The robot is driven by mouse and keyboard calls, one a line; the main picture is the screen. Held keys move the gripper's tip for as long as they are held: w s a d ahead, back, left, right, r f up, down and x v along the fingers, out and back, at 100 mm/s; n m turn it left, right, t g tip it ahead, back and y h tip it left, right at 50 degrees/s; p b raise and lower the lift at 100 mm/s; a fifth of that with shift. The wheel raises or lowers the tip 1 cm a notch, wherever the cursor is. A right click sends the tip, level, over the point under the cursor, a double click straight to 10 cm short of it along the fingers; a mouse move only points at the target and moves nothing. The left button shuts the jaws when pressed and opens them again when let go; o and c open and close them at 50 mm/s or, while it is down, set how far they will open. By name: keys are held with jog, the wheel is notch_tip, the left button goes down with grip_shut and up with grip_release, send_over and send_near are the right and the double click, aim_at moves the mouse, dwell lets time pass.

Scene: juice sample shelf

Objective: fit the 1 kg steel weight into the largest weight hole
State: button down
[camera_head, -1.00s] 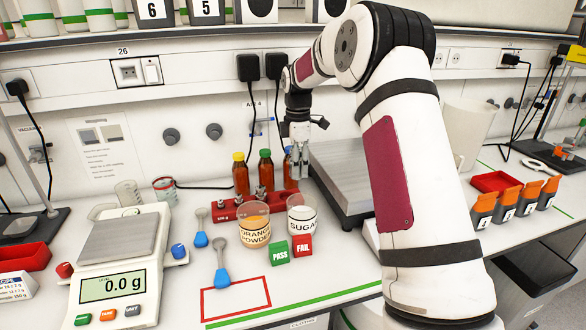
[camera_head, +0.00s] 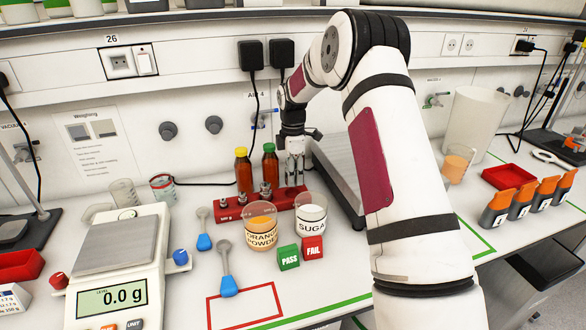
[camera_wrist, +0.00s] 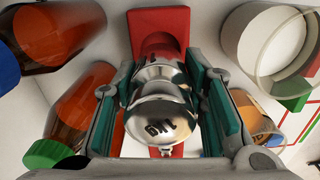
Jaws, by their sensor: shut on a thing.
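The 1 kg steel weight (camera_wrist: 160,112) is shiny and marked "1 kg", which reads upside down in the wrist view. My gripper (camera_wrist: 165,95) is shut on it, one green-padded finger on each side. In the head view my gripper (camera_head: 294,180) points down at the right end of the red weight holder (camera_head: 232,211). The holder also shows in the wrist view (camera_wrist: 158,22), behind and beneath the weight. The largest hole is hidden by the weight and fingers. I cannot tell whether the weight's base is in it. Several smaller steel weights (camera_head: 265,190) stand in the holder farther left.
Amber bottles with yellow (camera_head: 243,171) and green caps (camera_head: 269,164) stand close behind the holder. The orange powder beaker (camera_head: 261,234) and sugar beaker (camera_head: 311,215) stand in front. A grey platform (camera_head: 340,165) is close on the right. A scale (camera_head: 120,245) reads 0.0 g.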

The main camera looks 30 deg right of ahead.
jog(key=shift+f, duration=1.3)
jog(key=shift+f+b, duration=0.65)
jog(key=shift+f, duration=0.65)
dwell(1.1)
jog(key=c, duration=1.2)
grip_release()
jog(key=shift+o, duration=1.4)
jog(key=shift+f, duration=0.1)
jog(key=shift+s, duration=0.1)
